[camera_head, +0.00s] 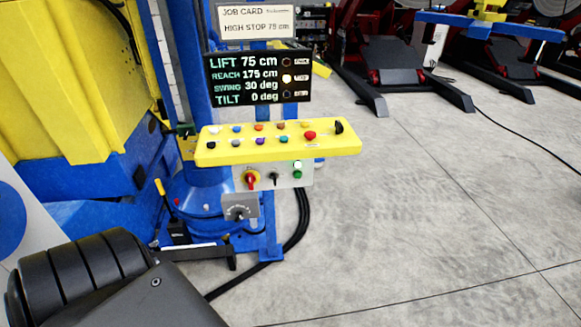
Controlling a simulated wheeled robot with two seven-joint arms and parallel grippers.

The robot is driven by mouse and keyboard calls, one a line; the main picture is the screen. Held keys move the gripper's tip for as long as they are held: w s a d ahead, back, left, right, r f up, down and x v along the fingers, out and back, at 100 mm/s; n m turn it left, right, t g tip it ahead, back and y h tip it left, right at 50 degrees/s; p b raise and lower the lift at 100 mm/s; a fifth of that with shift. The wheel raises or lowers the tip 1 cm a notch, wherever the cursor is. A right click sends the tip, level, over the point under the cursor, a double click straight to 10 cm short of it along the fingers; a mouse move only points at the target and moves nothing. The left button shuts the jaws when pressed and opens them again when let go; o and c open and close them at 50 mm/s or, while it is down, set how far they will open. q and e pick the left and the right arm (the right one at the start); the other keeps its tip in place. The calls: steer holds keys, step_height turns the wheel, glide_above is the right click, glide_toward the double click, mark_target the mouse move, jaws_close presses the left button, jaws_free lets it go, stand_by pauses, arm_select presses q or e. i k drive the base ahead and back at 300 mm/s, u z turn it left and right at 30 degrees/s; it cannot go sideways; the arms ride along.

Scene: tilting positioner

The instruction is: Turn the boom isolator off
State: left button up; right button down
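A red rotary handle on a yellow round plate (251,180), which looks like an isolator switch, sits on the light grey box under the yellow button panel (215,157). The handle looks roughly upright; its position marks are too small to read. A small black switch (273,178) is to its right, with a green button (297,174) further right. A grey box with a black knob (239,213) hangs below. Neither gripper's fingers show. A dark part of my own body fills the bottom left, apart from the panel in the picture.
The display (258,78) reads lift 75 cm, reach 175 cm, swing 30 deg, tilt 0 deg. A job card (256,21) above reads high stop 75 cm. Black cables (290,240) run down to the floor. The grey floor at right is largely clear.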

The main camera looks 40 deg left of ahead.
mark_target(249, 179)
steer(key=z, duration=0.05)
steer(key=i, duration=0.75)
steer(key=u, duration=0.7)
steer(key=i, duration=0.4)
steer(key=u, duration=0.35)
